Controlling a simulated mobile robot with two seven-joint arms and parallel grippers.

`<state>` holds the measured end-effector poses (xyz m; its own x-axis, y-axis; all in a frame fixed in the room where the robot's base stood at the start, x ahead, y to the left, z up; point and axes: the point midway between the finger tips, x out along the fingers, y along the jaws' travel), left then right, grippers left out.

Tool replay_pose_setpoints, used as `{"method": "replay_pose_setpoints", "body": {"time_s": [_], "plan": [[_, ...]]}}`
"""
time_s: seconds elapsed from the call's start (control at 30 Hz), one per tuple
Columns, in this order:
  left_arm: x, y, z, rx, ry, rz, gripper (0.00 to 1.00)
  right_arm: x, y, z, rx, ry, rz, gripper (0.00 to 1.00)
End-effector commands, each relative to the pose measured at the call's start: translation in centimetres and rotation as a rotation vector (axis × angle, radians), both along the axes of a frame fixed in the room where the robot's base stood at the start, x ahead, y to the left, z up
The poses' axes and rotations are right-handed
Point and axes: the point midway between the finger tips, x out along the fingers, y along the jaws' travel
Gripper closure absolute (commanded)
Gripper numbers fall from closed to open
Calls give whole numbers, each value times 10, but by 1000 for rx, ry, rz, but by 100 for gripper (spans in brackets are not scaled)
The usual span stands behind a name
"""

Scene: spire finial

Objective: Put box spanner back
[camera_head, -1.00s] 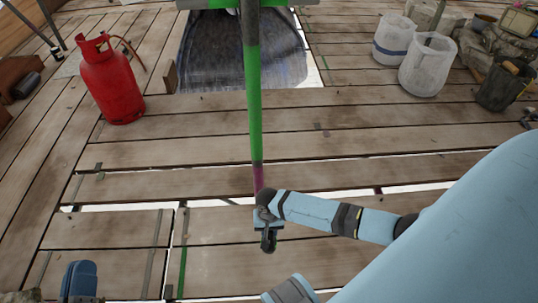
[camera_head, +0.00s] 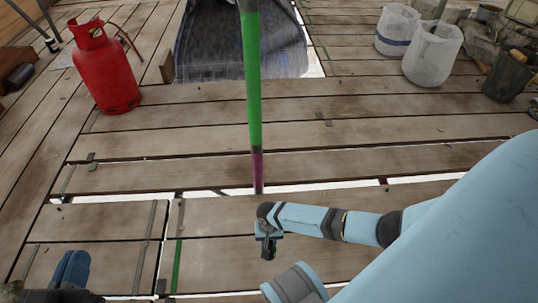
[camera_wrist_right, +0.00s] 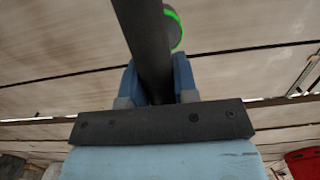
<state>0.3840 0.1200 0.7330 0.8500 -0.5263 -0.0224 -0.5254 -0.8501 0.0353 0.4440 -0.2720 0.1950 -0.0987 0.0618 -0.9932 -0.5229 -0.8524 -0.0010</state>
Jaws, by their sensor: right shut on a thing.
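My right gripper (camera_head: 268,246) is at lower centre in the head view, just below the lower end of the upright pole. In the right wrist view it (camera_wrist_right: 158,88) is shut on a dark round bar, which I take to be the box spanner (camera_wrist_right: 150,45). The bar runs away from the fingers, up and slightly left, and its far end is out of frame. In the head view it is small and mostly hidden by the gripper.
A green and purple upright pole (camera_head: 254,90) stands in the middle; its green end (camera_wrist_right: 173,27) shows behind the bar. A red gas cylinder (camera_head: 104,70) stands left. White buckets (camera_head: 432,55) and a dark bucket (camera_head: 508,78) stand right. The plank deck (camera_head: 350,145) has gaps.

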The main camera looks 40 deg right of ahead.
Motion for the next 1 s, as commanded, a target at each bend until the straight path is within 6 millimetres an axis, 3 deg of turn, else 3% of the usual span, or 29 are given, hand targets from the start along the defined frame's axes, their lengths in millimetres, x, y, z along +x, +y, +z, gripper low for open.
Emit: {"method": "replay_pose_setpoints", "body": {"time_s": [0.1, 0.2, 0.6, 0.63, 0.7, 1.0], "plan": [[5, 3, -6, 38, -64, 2, 100, 1, 0, -24, -1, 1, 0, 99], [10, 6, -2, 69, -120, 6, 100, 0, 0, -35, -1, 0, 1, 99], [10, 7, 0, 81, -134, 5, 100, 0, 1, -38, 0, 0, 0, 99], [10, 7, 1, 81, -136, 5, 100, 0, 0, -37, -1, 1, 0, 66], [10, 7, 1, 80, -135, 5, 100, 0, 0, -37, -1, 1, 0, 50], [10, 7, 3, 78, -136, 6, 100, 0, 0, -36, -1, 1, 0, 47]]}}
